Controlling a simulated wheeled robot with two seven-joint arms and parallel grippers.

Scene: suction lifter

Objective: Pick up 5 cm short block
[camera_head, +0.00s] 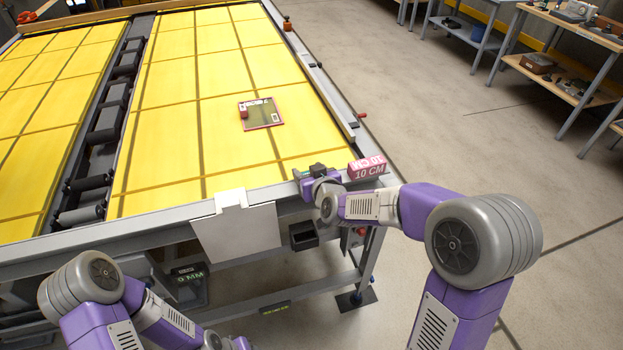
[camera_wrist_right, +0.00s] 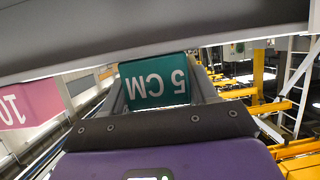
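The 5 cm short block is teal with white "5 CM" lettering, which reads upside down in the right wrist view (camera_wrist_right: 155,80). It lies between the two grey fingers of my right gripper (camera_wrist_right: 160,92), with no clear gap on either side. Whether the fingers press on it I cannot tell. In the head view my right gripper (camera_head: 312,174) is at the table's front right edge.
A pink-and-white block marked "10 CM" (camera_head: 367,168) sits just right of my right gripper on the table edge. The yellow table (camera_head: 165,120) bears a square panel (camera_head: 261,128) with a small red piece. A black bin (camera_head: 303,236) hangs below the front edge.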

